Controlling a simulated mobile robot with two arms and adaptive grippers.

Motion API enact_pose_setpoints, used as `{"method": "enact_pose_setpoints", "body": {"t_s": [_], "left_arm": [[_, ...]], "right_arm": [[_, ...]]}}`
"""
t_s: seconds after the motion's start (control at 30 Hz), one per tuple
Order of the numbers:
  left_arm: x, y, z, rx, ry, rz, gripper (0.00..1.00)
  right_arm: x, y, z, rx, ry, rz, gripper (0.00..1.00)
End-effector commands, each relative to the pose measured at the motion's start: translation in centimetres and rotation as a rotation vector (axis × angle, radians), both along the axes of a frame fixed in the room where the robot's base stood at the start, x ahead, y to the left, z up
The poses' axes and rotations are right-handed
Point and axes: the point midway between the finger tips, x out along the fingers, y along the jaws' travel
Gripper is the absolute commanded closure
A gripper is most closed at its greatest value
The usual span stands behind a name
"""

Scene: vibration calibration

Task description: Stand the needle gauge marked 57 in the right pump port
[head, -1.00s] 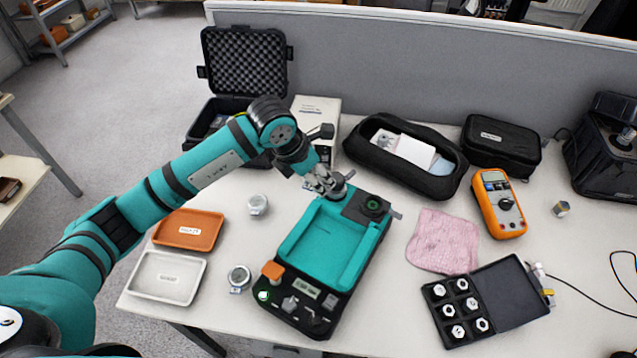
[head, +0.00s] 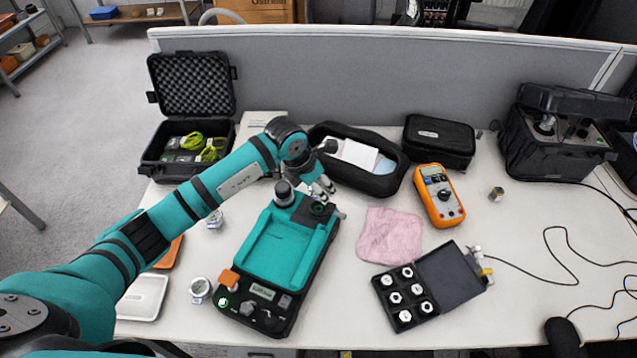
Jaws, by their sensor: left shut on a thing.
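The teal and black pump (head: 270,250) lies on the table with its two ports at the back. A dark-topped round piece (head: 284,193) stands at the left port. The right port (head: 318,208) is a dark ring with a green middle. My left gripper (head: 323,189) is just above and behind the right port, pointing down. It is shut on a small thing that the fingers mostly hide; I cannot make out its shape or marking. Two round gauges, one behind (head: 214,218) and one in front (head: 200,290), stand left of the pump; their markings are unreadable. My right gripper is not in view.
A black pouch (head: 385,186) lies close behind the gripper. A pink cloth (head: 390,236), an orange multimeter (head: 439,196) and an open case of white hex pieces (head: 404,318) are to the right. An orange tray (head: 170,256) and white tray (head: 143,297) are at left.

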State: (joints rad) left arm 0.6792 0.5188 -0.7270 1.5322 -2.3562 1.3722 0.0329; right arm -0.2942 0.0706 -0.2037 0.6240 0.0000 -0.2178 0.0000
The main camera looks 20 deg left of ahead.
Motion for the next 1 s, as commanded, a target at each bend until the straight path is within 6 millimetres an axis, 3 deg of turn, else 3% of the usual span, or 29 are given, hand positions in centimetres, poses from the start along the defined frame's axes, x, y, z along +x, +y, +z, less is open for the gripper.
{"method": "enact_pose_setpoints", "body": {"t_s": [0.5,1.0], "left_arm": [[0.1,0.0,-3.9,0.0,-0.002,0.0,0.88],[0.0,0.0,-4.4,-0.001,-0.001,0.0,0.88]], "right_arm": [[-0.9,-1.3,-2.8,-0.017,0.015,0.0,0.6],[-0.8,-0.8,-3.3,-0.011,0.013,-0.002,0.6]]}}
